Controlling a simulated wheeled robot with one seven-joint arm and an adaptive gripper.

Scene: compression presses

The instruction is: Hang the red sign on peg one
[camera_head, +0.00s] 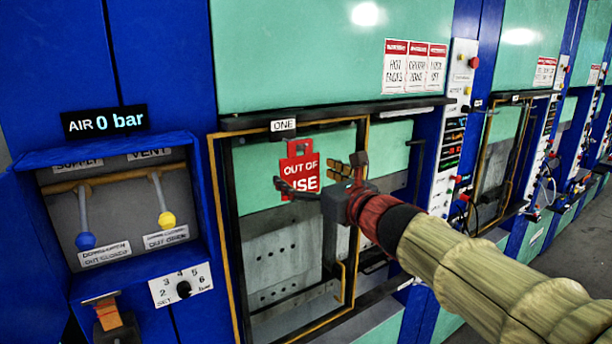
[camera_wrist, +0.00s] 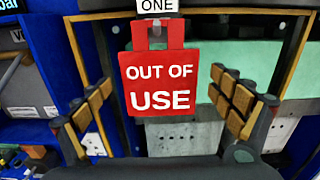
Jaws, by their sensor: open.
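The red sign (camera_head: 299,172), lettered OUT OF USE, hangs upright just below the white ONE plate (camera_head: 283,125) at the top of the first press's door frame. In the wrist view the sign (camera_wrist: 158,82) shows its handle loop around a small part under the ONE label (camera_wrist: 157,6); the peg itself is mostly hidden. My gripper (camera_head: 318,178) is in front of the sign, reaching from the right. In the wrist view my open gripper (camera_wrist: 165,112) has one finger on each side of the sign, with gaps between the pads and the sign.
The press door frame (camera_head: 359,215) with yellow edging surrounds the opening behind my gripper. Left is a blue panel with an AIR 0 bar display (camera_head: 104,122), a blue-knobbed lever (camera_head: 85,240) and a yellow-knobbed lever (camera_head: 167,220). A control strip (camera_head: 455,120) stands right of the press.

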